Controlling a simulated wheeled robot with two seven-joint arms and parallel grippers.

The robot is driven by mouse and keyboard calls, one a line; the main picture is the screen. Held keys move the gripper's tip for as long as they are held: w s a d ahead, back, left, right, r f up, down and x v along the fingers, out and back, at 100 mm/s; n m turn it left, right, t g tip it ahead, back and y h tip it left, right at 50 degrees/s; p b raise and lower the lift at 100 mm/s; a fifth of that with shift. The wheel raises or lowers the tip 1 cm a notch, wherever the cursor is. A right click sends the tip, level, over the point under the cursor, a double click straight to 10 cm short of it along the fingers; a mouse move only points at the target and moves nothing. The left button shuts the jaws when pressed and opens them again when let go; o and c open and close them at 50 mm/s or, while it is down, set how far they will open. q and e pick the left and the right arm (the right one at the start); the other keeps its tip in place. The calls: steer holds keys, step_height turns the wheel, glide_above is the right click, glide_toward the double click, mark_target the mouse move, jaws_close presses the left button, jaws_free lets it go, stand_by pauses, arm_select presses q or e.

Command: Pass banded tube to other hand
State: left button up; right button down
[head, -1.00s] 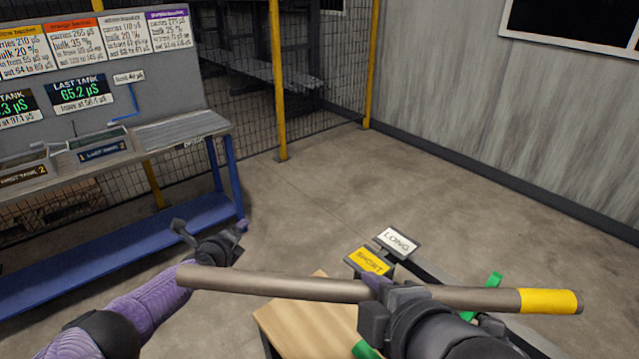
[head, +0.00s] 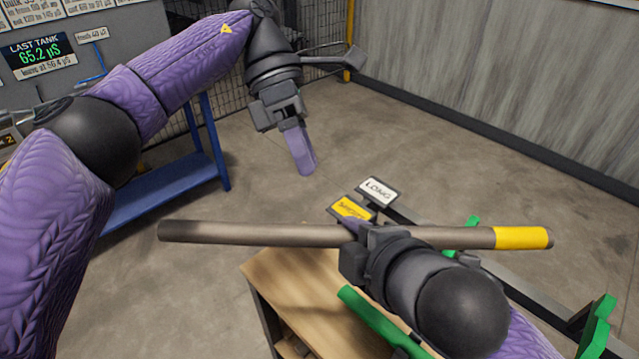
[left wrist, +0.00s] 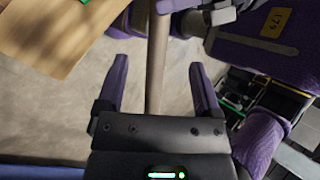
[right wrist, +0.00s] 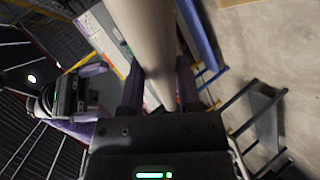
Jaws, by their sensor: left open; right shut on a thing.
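The banded tube (head: 260,234) is long and grey-brown, with a yellow band (head: 521,237) near its right end. My right gripper (head: 362,230) is shut on it right of its middle and holds it roughly level above the wooden bench. The right wrist view shows the tube (right wrist: 148,45) between the right fingers. My left gripper (head: 304,160) is open and empty, fingers pointing down, above the tube in the head view. In the left wrist view the tube (left wrist: 156,60) shows in the gap between the open left fingers; its distance from them is hard to tell.
Below the tube is a wooden bench top (head: 300,280) with green holders (head: 375,318). Behind it stand a yellow sign (head: 351,208) and a white LONG sign (head: 379,190).

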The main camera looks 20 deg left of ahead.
mark_target(332, 226)
arm_select(q)
steer(key=x, duration=0.9)
steer(key=shift+s+d+f, duration=0.1)
steer(key=shift+f, duration=0.1)
steer(key=shift+c, duration=0.3)
jaws_close()
